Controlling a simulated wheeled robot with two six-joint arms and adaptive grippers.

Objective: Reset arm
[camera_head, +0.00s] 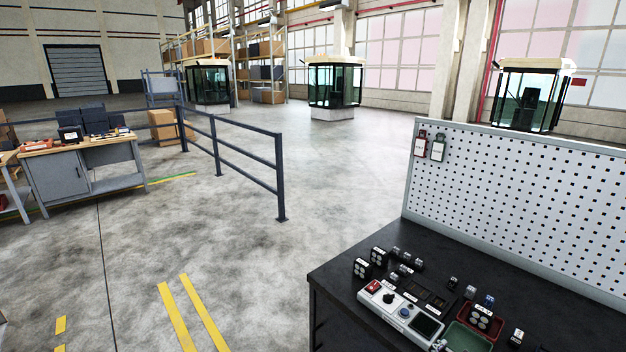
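Neither of my arms nor my grippers shows in the head view. A dark workbench (345,277) stands at the lower right. A green tray (468,337) is beside the panel, partly cut off by the bottom edge. A red tray (483,322) with a dark button block in it sits behind the green one.
Several small black and grey parts (407,257) lie on the bench. A white pegboard (520,195) rises along its back, with two tags hanging at its left. A dark railing (248,162) and a grey workbench (62,183) stand left. The floor between is clear.

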